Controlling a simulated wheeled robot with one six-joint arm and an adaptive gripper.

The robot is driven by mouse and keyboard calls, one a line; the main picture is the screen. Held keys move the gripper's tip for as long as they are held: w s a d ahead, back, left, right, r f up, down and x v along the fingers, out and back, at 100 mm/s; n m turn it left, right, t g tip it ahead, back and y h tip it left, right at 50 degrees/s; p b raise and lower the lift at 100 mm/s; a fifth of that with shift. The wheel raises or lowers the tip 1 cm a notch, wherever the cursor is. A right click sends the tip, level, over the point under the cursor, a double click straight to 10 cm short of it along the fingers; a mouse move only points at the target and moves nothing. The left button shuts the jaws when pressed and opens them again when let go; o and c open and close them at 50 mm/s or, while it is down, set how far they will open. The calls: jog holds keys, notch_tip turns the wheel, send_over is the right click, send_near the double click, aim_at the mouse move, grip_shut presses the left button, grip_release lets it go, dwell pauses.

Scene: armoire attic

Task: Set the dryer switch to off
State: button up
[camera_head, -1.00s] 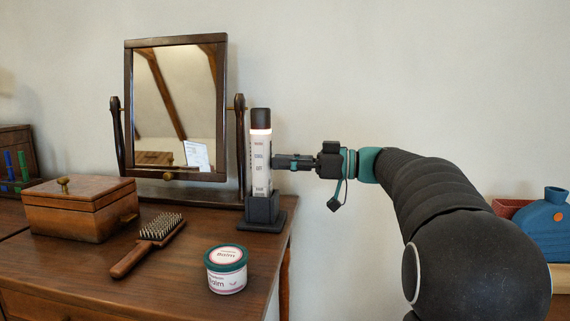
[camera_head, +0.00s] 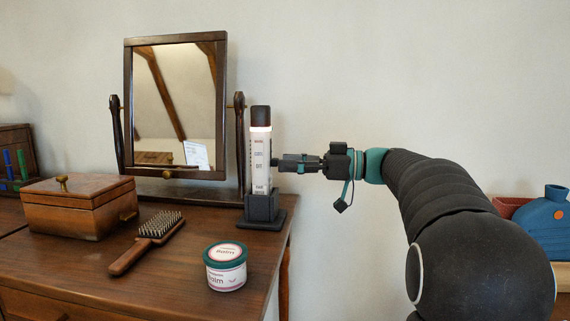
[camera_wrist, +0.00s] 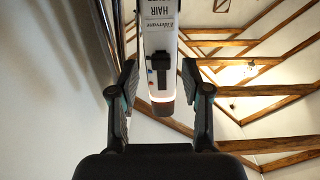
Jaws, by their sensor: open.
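The dryer (camera_head: 260,160) is a slim white upright cylinder with a dark cap and a glowing band below it. It stands in a dark holder (camera_head: 262,210) at the dresser's right end. In the wrist view the dryer (camera_wrist: 160,35) appears upside down with printed lettering. A dark slider-like part, seemingly the switch (camera_wrist: 189,80), shows on its side; I cannot read its setting. My gripper (camera_head: 277,163) is level at the dryer's right side. In the wrist view my gripper (camera_wrist: 160,97) is open, with a finger on each side of the dryer; contact is unclear.
A tilting mirror (camera_head: 175,100) stands left of the dryer. A wooden box (camera_head: 80,205), a brush (camera_head: 147,240) and a balm tub (camera_head: 225,268) are on the dresser (camera_head: 190,285). A blue object (camera_head: 543,222) is at far right. The wall behind is bare.

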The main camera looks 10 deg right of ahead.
jog(key=v, duration=1)
jog(key=shift+d, duration=0.25)
